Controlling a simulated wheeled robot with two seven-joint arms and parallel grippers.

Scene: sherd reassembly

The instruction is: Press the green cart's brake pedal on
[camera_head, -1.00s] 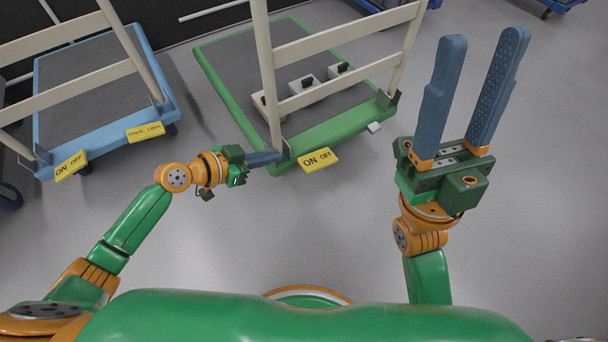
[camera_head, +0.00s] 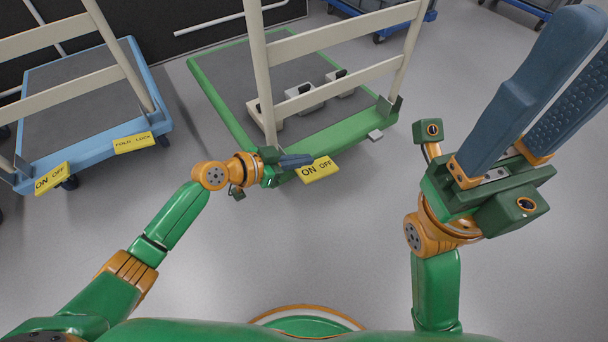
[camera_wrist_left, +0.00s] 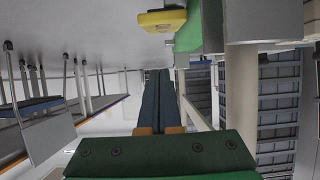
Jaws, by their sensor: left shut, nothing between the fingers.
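The green cart (camera_head: 350,134) stands at the upper middle of the head view, with a cream handle frame. Its yellow brake pedal (camera_head: 318,170), marked ON and OFF, sticks out from the near edge. A yellow pedal (camera_wrist_left: 162,20) also shows at the top of the left wrist view, beside a green edge. My left gripper (camera_head: 312,158) is shut and empty, its fingertips at the left part of the pedal in the head view; I cannot tell whether they touch. Its closed fingers (camera_wrist_left: 158,75) point ahead in the wrist view. My right gripper (camera_head: 592,38) is open and empty, at the right.
A blue cart (camera_head: 95,155) stands at the left with its own ON/OFF pedal (camera_head: 51,178) and a FOLD LOCK pedal (camera_head: 133,143). Small boxes (camera_head: 303,95) lie on the green cart's deck. The grey floor in front is clear.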

